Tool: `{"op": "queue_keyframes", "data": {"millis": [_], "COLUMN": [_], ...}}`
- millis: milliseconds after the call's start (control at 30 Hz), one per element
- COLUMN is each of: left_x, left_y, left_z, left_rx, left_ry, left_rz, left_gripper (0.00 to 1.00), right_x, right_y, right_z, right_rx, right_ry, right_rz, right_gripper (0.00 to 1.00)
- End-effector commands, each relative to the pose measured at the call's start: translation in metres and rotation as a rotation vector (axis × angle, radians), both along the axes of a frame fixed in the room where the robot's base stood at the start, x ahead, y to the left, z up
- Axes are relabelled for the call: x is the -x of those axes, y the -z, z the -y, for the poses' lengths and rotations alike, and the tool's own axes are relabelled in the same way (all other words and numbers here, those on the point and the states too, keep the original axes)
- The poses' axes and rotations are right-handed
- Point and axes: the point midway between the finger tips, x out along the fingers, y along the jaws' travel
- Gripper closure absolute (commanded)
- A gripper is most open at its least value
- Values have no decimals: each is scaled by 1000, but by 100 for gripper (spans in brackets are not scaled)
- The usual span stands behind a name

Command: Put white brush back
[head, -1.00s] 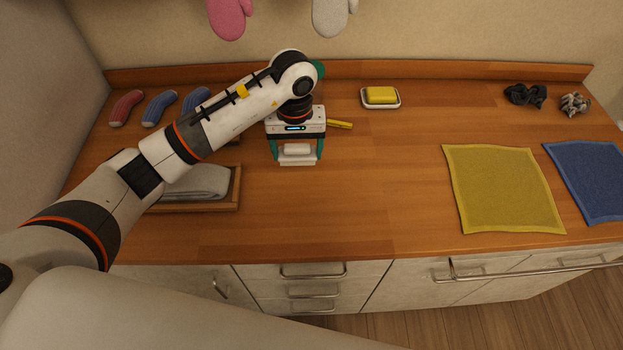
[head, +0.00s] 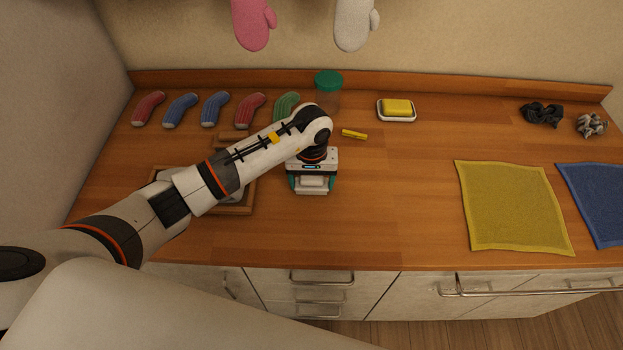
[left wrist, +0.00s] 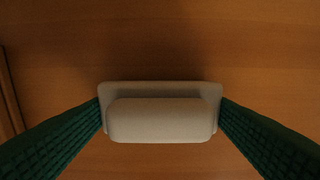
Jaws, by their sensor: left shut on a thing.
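My left gripper (head: 312,187) is over the wooden counter, its two green fingers on either side of the white brush (head: 313,181). In the left wrist view the white brush (left wrist: 160,118) lies across between both green fingers (left wrist: 160,124), which touch its ends. The brush has a rounded white block on a wider pale plate. Bare counter shows around it. I cannot tell for certain whether it rests on the counter or hangs just above it. My right gripper is not in view.
A wooden tray (head: 240,211) with a grey item lies left of the gripper, partly under my arm. Behind stand a green-lidded jar (head: 328,82), a yellow clip (head: 354,134), a soap dish (head: 397,117) and several socks (head: 215,108). Clear counter extends right to the yellow cloth (head: 513,207).

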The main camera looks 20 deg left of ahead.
Motion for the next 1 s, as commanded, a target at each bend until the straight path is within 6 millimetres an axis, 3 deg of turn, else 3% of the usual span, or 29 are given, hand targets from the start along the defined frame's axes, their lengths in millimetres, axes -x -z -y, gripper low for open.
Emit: {"op": "queue_keyframes", "data": {"millis": [33, 133, 567, 1000], "left_x": [0, 0, -1, -1], "left_y": [0, 0, -8, -96], "left_z": [0, 0, 0, -1], "left_rx": [0, 0, -1, -2], "left_ry": [0, 0, 1, 1], "left_rz": [1, 0, 3, 5], "left_gripper": [18, 2, 2, 2], "right_x": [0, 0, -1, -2], "right_y": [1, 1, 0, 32], "right_z": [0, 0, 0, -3], "right_rx": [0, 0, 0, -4], "right_ry": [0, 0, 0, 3], "right_rz": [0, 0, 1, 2], "right_gripper": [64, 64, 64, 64]}}
